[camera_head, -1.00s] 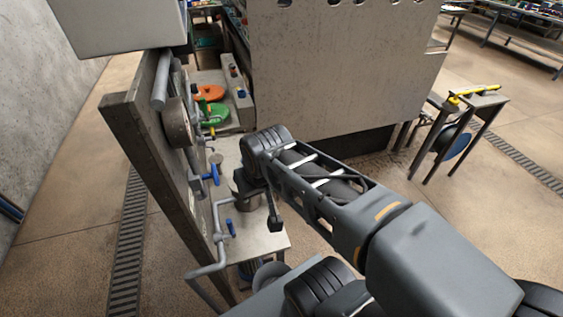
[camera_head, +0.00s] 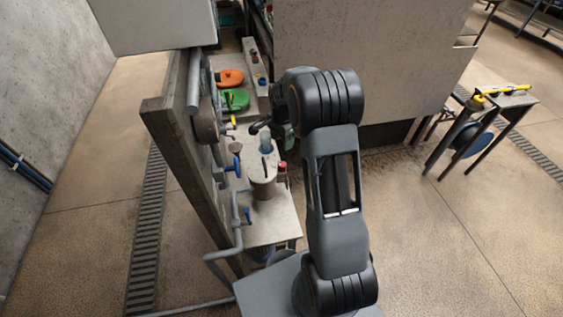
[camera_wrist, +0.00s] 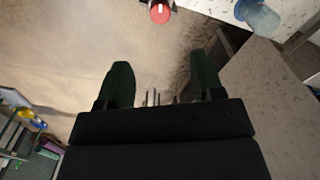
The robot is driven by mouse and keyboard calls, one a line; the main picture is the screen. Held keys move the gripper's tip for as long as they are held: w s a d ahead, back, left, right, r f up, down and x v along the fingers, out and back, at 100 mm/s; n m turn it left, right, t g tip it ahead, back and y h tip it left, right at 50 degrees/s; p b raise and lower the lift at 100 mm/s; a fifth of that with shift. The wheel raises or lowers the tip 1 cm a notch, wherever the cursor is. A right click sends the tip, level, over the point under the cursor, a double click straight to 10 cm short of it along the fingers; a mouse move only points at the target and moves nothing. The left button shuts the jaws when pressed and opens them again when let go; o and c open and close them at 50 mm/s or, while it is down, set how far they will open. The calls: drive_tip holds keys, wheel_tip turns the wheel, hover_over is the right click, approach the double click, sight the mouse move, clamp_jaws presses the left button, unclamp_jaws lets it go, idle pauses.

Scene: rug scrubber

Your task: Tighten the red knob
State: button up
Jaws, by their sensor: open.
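The red knob (camera_head: 282,168) is a small red cap at the right edge of the grey work shelf, beside a grey cylinder, in the head view. In the wrist view the red knob (camera_wrist: 160,12) shows at the top edge, ahead of the fingers and roughly centred between them. My gripper (camera_wrist: 160,70) is open, with two dark fingers apart and nothing between them. It is clear of the knob. In the head view my arm's upper joint and forearm hide most of the gripper.
A grey cylinder (camera_head: 263,188) and a translucent blue cup (camera_head: 266,143) stand beside the knob. Pipes with a blue valve handle (camera_head: 232,165) line the upright panel (camera_head: 178,130) at left. A large grey cabinet (camera_head: 370,60) stands behind my arm.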

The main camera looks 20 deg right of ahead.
sight(282, 164)
wheel_tip(282, 164, down, 13)
drive_tip(key=p, duration=0.2)
drive_tip(key=shift+f+p, duration=0.1)
drive_tip(key=shift+p, duration=0.3)
drive_tip(key=c, duration=0.9)
